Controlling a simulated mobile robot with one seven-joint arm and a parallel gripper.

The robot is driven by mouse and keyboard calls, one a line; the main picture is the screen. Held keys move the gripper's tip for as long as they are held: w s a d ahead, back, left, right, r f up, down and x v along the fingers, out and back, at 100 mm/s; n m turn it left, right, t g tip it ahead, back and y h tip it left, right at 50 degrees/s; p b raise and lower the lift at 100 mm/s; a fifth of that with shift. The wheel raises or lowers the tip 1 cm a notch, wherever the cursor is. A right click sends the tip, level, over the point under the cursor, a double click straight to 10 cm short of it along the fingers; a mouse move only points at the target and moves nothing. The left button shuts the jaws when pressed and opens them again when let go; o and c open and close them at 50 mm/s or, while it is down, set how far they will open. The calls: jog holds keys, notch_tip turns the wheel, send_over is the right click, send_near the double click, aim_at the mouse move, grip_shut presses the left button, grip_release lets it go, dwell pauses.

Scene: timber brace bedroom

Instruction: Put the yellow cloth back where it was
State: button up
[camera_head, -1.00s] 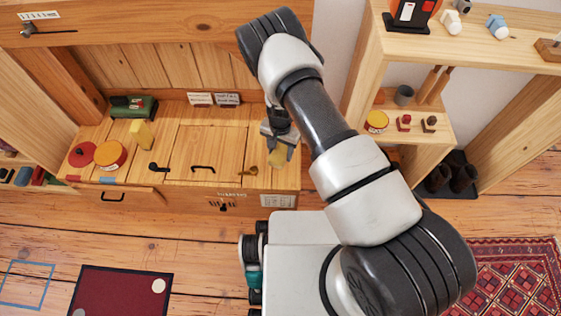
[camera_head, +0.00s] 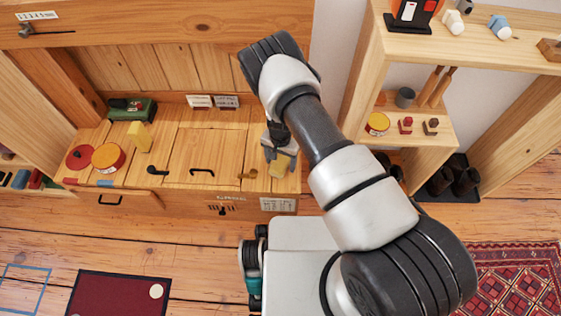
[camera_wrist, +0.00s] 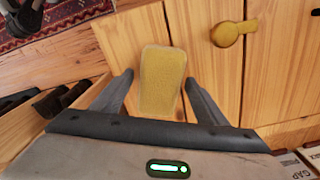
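The yellow cloth (camera_head: 280,167) looks like a small flat-sided yellow pad near the right end of the wooden cupboard top. In the wrist view the yellow cloth (camera_wrist: 162,80) lies between the two dark fingers, with wood showing along both its sides. My gripper (camera_wrist: 160,80) is open around it, its fingertips close to the cloth's edges. In the head view my gripper (camera_head: 281,150) points down at the cloth and partly hides it. Whether the cloth touches the wood below cannot be told.
A dark yellow hook (camera_wrist: 228,34) is right of the cloth in the wrist view. A shelf (camera_head: 425,125) stands to the right.

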jog(key=shift+r, duration=0.1)
notch_tip(320, 180, up, 12)
jog(key=p, duration=0.4)
notch_tip(320, 180, up, 16)
jog(key=t+y, duration=0.1)
send_over(280, 161)
jog(key=w, duration=0.3)
jog(key=s+d+r+n+t+y, duration=0.1)
jog(key=s+d+r, duration=0.1)
jog(key=r, duration=0.6)
jog(key=s+d+r+n, duration=0.1)
jog(key=s+d+r, duration=0.1)
jog(key=r, duration=0.7)
jog(key=s+d+r+n+t, duration=0.1)
jog(key=s+d+r, duration=0.3)
jog(key=s+r, duration=0.6)
jog(key=s+d+r+n+t+h, duration=0.1)
jog(key=s+d+r, duration=0.2)
jog(key=s, duration=0.3)
jog(key=s+d+r+t+h, duration=0.1)
jog(key=s+d+r, duration=0.2)
jog(key=s, duration=0.3)
jog(key=shift+d+r+n+t, duration=0.3)
jog(key=shift+r+n, duration=0.1)
jog(key=shift+r, duration=0.5)
